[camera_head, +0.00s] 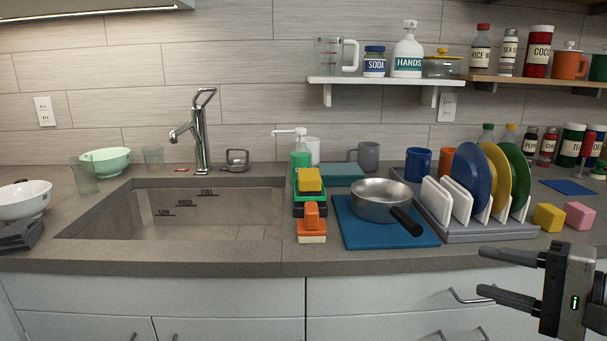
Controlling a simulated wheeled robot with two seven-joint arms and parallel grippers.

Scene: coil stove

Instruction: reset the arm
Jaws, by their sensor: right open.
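My right gripper (484,271) is at the lower right of the head view. Its two dark fingers point left and are spread apart, with nothing between them. It is in front of the counter's front edge, before the drawer fronts, apart from the objects on the counter. My left gripper is not in the view.
A metal pan (378,203) with a black handle sits on a blue mat (362,234). A dish rack (480,231) with plates and a yellow block (548,217) stand right of it. The sink (180,212) is left. The counter's front strip is clear.

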